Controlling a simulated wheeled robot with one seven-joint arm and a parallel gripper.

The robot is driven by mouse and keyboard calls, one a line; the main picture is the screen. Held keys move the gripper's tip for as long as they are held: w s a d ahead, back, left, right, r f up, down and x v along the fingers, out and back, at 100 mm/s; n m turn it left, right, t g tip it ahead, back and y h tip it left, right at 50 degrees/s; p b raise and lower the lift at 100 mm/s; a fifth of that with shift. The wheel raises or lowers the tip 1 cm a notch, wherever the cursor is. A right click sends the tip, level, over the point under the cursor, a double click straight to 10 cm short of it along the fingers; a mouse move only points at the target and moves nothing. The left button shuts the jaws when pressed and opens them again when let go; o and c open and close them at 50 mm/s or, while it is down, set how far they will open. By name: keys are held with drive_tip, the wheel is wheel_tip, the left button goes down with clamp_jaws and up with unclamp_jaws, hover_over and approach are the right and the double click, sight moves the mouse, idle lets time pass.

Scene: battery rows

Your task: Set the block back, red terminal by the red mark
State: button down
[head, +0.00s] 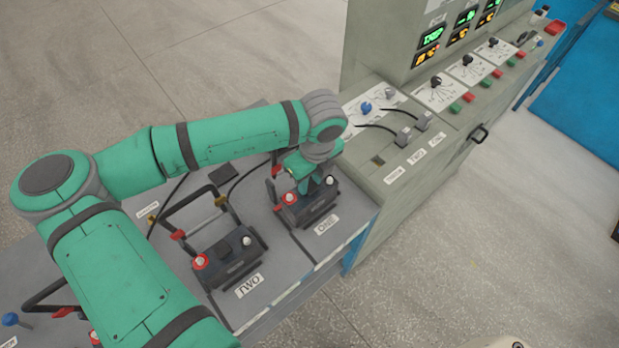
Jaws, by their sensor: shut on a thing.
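My gripper (309,186) reaches down onto the dark block (312,210) at the place labelled ONE (327,224) and is shut on it. The block's red terminal (290,197) is at its left end, and its grey terminal (329,180) is at its right end. A small red mark (276,170) shows behind the block, on the side of the red terminal. The gripper and wrist hide part of the block's top and the area behind it. I cannot tell whether the block rests fully on the bench or is slightly raised.
A similar block (233,258) sits at TWO (249,286), with a black hoop (192,205) standing behind it. A control cabinet (425,160) with knobs, buttons and cables stands close on the right. My arm covers the bench's left part. The floor in front is clear.

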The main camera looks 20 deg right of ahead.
drive_tip(key=c, duration=1.4)
unclamp_jaws()
drive_tip(key=shift+f, duration=0.15)
drive_tip(key=shift+o, duration=0.2)
wheel_tip(320, 180, up, 12)
drive_tip(key=s, duration=0.1)
drive_tip(key=shift+s+d+r, duration=0.2)
drive_tip(key=shift+s+d, duration=0.05)
drive_tip(key=o, duration=1)
